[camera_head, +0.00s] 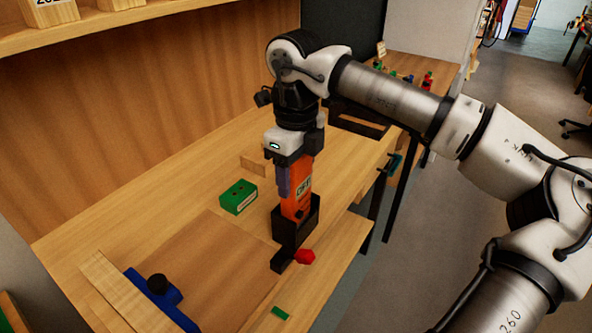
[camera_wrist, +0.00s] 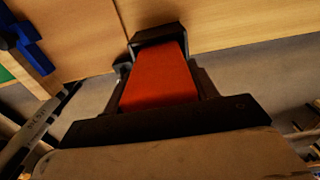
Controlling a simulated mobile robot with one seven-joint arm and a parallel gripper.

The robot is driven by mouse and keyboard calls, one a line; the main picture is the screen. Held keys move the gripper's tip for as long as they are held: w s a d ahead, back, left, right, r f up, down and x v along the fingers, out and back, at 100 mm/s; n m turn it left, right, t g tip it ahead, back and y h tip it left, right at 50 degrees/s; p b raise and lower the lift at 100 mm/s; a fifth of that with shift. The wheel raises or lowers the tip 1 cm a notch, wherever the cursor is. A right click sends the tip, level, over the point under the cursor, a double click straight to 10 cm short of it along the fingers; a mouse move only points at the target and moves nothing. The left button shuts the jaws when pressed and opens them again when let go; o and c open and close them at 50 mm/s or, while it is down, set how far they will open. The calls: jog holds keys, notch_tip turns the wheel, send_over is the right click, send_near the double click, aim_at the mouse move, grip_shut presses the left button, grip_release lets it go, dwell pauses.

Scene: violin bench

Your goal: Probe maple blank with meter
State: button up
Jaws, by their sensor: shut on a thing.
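The orange meter (camera_head: 296,205) stands upright with its lower end in a black holder (camera_head: 308,220) at the bench's right edge. A small screen on it seems to read "OFF". My gripper (camera_head: 293,178) is shut on the meter from above. In the wrist view the meter (camera_wrist: 160,78) lies between the fingers, with the black holder rim (camera_wrist: 158,34) around its far end. A pale wooden board (camera_head: 118,290), which looks like the maple blank, lies at the lower left beside a blue clamp (camera_head: 160,297) with a black knob. The meter's tip is hidden.
A green box (camera_head: 238,197) stands left of the holder. A red knob (camera_head: 305,257) sits at the holder's foot. A small wooden piece (camera_head: 253,164) lies behind the box. A brown panel (camera_head: 215,265) covers the front bench. A shelf (camera_head: 120,30) overhangs the back.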

jog(key=shift+f, duration=0.3)
jog(key=o, duration=1.2)
jog(key=shift+r, duration=0.1)
